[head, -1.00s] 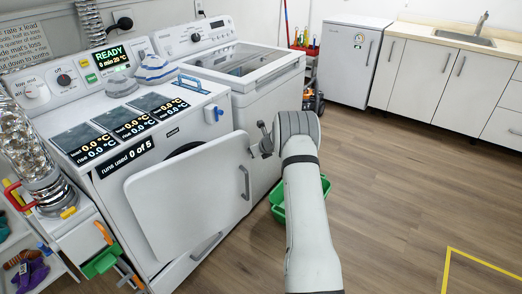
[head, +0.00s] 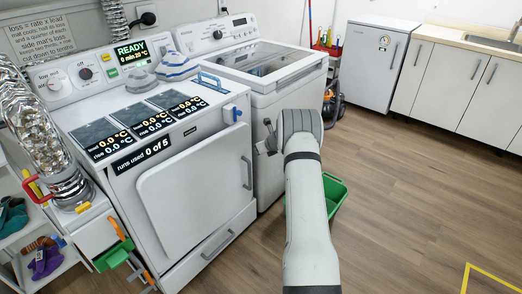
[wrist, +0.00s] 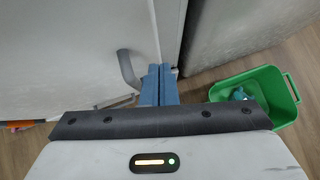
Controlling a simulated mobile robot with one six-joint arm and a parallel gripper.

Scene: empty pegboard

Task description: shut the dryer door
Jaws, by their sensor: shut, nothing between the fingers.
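The dryer (head: 118,133) is the white machine at the left in the head view. Its door (head: 195,195) lies against the dryer front and looks shut or nearly so; I cannot see whether it is latched. The grey door handle (head: 246,172) is on its right side. The door (wrist: 70,50) and handle (wrist: 128,68) also show in the wrist view. My gripper (head: 268,135) is just right of the door's right edge in the head view. In the wrist view my gripper (wrist: 160,72) is shut and empty, its fingertips near that edge; contact is unclear.
The washer (head: 270,95) stands right of the dryer. A green basket (head: 335,188) with something blue-green inside sits on the floor to the right. A shelf cart (head: 25,240) is at the left. The wooden floor to the right is open.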

